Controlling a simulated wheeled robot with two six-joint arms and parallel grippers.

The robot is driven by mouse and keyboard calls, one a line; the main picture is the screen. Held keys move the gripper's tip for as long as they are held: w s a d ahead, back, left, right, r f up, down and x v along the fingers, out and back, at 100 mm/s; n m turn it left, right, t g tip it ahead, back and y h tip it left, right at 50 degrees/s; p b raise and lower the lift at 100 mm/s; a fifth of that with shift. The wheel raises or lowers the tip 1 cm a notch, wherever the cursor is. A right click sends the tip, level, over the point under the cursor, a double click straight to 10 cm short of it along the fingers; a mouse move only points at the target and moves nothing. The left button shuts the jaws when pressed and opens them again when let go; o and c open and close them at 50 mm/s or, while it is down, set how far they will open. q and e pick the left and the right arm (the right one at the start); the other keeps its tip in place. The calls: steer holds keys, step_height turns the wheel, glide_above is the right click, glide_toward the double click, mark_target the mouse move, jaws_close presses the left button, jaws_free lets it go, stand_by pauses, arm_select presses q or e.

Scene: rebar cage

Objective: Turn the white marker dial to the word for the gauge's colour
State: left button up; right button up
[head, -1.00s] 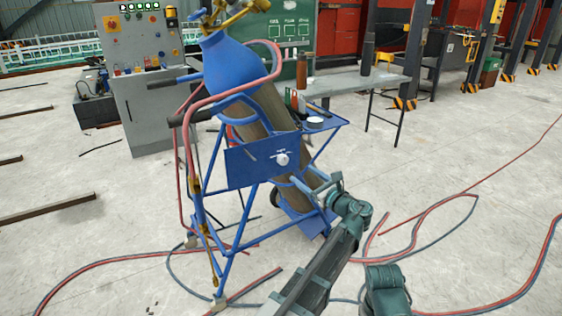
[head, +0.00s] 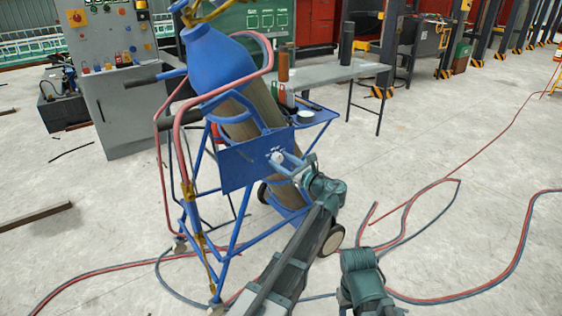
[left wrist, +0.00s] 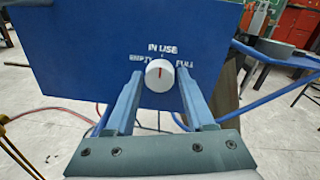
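The white marker dial (head: 276,158) sits on the blue panel (head: 240,166) of the gas cylinder cart. In the left wrist view the dial (left wrist: 159,73) shows a short red line, upright, in line with IN USE above it. My left gripper (head: 290,162) is at the panel. In the left wrist view its fingers (left wrist: 160,80) are open, one on each side of the dial, with small gaps. Brass fittings (head: 205,10) top the blue cylinder; no gauge face is readable. My right gripper is not in view.
Red hoses (head: 415,205) lie on the floor to the right. A grey control cabinet (head: 125,100) and a table (head: 335,72) stand behind.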

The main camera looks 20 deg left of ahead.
arm_select(q)
jaws_close()
steer(key=shift+n, duration=0.3)
steer(key=n, duration=0.5)
steer(key=shift+r+n+p, duration=0.1)
steer(key=shift+n+p, duration=0.3)
steer(key=n, duration=0.5)
steer(key=shift+s+h, duration=0.1)
steer(key=shift+h, duration=0.3)
steer(key=shift+o, duration=2.2)
jaws_free()
